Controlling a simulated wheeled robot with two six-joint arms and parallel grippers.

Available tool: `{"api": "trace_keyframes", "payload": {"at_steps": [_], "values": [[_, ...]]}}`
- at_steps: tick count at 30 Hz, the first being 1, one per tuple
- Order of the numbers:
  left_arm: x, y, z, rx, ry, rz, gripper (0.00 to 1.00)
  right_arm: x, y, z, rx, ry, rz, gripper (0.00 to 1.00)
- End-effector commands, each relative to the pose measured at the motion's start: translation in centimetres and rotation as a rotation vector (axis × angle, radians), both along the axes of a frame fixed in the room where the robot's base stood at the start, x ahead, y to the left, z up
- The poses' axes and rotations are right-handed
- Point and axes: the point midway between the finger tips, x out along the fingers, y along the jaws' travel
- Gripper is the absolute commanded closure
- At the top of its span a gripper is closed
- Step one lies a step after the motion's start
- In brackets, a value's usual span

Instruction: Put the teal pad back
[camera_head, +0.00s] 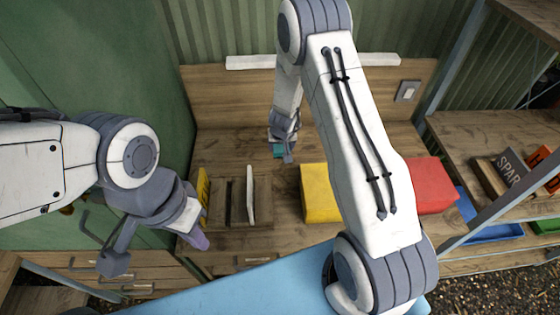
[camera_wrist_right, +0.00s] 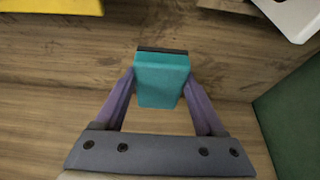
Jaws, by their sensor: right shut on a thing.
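The teal pad (camera_wrist_right: 161,82) is a small block with a dark edge along its far end. My right gripper (camera_wrist_right: 161,85) is shut on it, with one purple finger against each side. In the head view a little of the teal pad (camera_head: 278,152) shows at my right gripper (camera_head: 283,150), over the back part of the wooden bench. I cannot tell how high above the wood it is. My left gripper (camera_head: 196,238) is at the left, near the bench's front edge. Its finger spread is not clear, and no object shows in it.
A wooden rack (camera_head: 238,205) with an upright white panel (camera_head: 250,193) stands at the bench's left, beside a yellow piece (camera_head: 203,190). A yellow box (camera_head: 319,195) and a red box (camera_head: 432,186) stand to the right. A green wall (camera_head: 120,60) bounds the left. Bench between rack and yellow box is clear.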

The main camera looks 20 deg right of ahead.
Motion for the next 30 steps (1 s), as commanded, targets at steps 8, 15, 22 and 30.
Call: {"api": "trace_keyframes", "payload": {"at_steps": [8,15,22,30], "values": [[0.0,0.0,-2.8,0.001,0.001,0.002,1.0,0.3,0.1,-5.4,0.002,0.004,-0.006,0.8],[0.0,0.0,-3.0,0.0,0.0,0.004,1.0,0.3,0.2,-7.6,0.002,0.002,-0.006,0.8],[0.0,0.0,-2.7,0.0,0.0,0.003,1.0,0.3,0.2,-10.0,0.002,0.002,-0.006,0.8],[0.0,0.0,-2.8,0.0,0.0,0.003,1.0,0.3,0.1,-10.2,0.003,0.0,-0.006,0.8]]}}
